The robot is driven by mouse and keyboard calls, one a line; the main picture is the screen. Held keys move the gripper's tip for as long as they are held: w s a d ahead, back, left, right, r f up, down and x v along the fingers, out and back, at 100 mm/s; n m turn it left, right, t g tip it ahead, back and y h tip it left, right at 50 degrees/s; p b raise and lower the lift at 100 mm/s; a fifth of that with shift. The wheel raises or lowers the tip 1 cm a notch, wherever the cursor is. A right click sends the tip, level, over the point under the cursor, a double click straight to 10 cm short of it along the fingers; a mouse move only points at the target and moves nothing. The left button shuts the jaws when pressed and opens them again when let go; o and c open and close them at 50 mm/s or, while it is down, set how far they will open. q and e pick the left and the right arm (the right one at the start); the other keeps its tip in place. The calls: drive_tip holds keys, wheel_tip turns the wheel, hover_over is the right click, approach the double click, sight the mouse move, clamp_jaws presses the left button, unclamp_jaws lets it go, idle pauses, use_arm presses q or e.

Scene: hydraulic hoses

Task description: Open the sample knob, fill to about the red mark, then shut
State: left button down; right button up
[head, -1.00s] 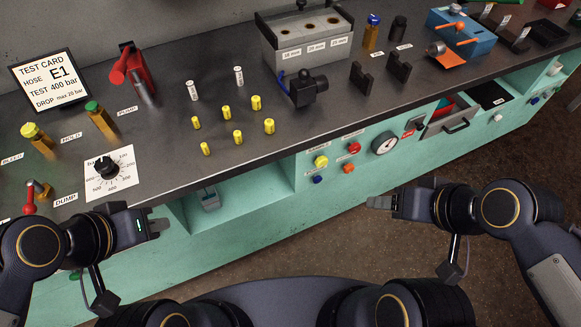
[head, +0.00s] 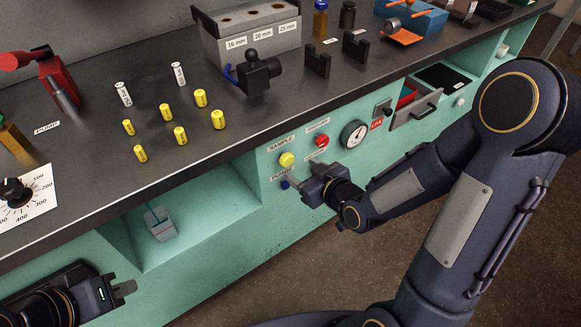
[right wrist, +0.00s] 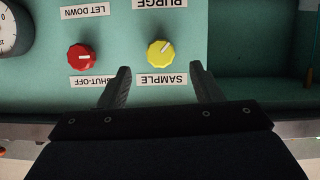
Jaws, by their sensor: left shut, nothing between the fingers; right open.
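The yellow sample knob (head: 287,159) is on the green front panel under its SAMPLE label; it also shows in the right wrist view (right wrist: 160,53), upside down, with a slanted white line. My right gripper (head: 296,180) is open in front of the panel, near the knob and a little below it. In the right wrist view its fingers (right wrist: 160,70) stand apart either side of the knob's line, with no visible grip. A small clear container with blue (head: 160,223) stands in the open recess; no red mark can be made out. My left gripper (head: 124,288) is shut and empty, lower left.
An open drawer (head: 415,105) juts out farther right. The worktop (head: 95,165) above carries yellow fittings and a rack.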

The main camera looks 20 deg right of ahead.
sight(289, 162)
drive_tip(key=x, duration=0.6)
drive_tip(key=shift+w+a, duration=0.15)
drive_tip(key=shift+w, duration=0.15)
drive_tip(key=c, duration=1)
drive_tip(key=shift+f+n+b, duration=0.2)
drive_tip(key=shift+n+b, duration=0.1)
drive_tip(key=shift+b, duration=0.65)
drive_tip(key=shift+a+n+t+h+b, duration=0.15)
drive_tip(key=shift+n+t+h+b, duration=0.15)
drive_tip(key=shift+n+h+b, duration=0.6)
drive_tip(key=shift+n+t+h+b, duration=0.3)
drive_tip(key=shift+n+b, duration=0.3)
drive_tip(key=shift+b, duration=0.25)
drive_tip(key=shift+r+n+t+h+b, duration=0.1)
drive_tip(key=shift+n+t+h+b, duration=0.35)
drive_tip(key=shift+n, duration=0.65)
